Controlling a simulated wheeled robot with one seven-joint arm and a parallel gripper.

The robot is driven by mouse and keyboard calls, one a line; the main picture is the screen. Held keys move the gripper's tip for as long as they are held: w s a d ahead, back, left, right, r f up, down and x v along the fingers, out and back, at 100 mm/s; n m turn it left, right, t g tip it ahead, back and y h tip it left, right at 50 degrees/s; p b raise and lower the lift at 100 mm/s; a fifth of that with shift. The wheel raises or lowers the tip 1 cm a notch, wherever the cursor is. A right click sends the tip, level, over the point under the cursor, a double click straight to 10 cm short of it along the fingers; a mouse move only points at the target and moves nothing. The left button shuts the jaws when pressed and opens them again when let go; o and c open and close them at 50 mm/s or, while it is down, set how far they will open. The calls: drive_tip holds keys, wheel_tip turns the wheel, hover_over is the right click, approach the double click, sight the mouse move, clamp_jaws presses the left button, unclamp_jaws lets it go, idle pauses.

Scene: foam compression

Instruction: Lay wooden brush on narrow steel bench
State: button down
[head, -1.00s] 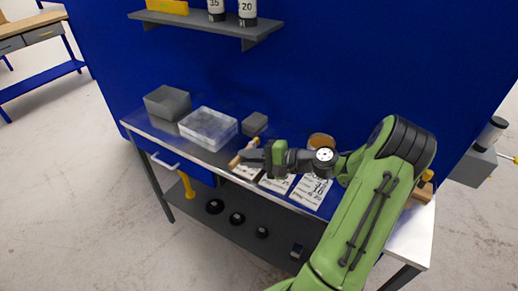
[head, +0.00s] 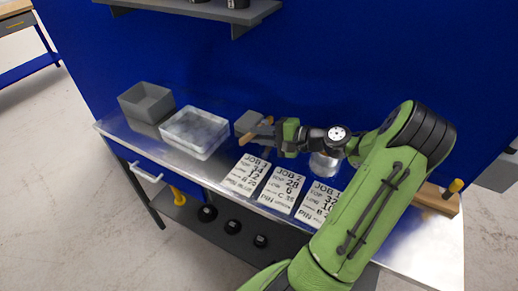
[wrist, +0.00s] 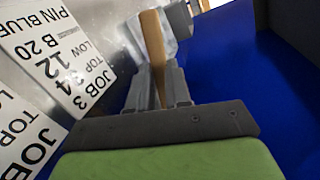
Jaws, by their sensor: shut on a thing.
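The wooden brush (head: 256,131) is a light tan stick held by my gripper (head: 275,132), above the back half of the steel bench (head: 425,238). In the wrist view the brush (wrist: 153,45) runs up between the two grey fingers of my gripper (wrist: 160,85), which are shut on it. No bristles can be made out. The bench has a shiny steel top and a blue drawer (head: 147,160). The brush seems clear of the top; its exact height is hard to tell.
Three job cards (head: 284,193) lie along the bench front. A dark open bin (head: 147,103), a translucent tray (head: 194,133) and a grey block (head: 249,122) stand left of my gripper. A clear jar (head: 323,165) is under my arm. A blue panel (head: 290,60) rises behind.

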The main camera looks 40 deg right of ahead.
wheel_tip(320, 180, down, 5)
drive_tip(key=shift+w+r+b, duration=0.1)
drive_tip(key=shift+r+b, duration=0.1)
drive_tip(key=shift+b, duration=0.55)
drive_tip(key=shift+f, duration=0.1)
drive_tip(key=c, duration=1.1)
unclamp_jaws()
drive_tip(key=shift+o, duration=0.2)
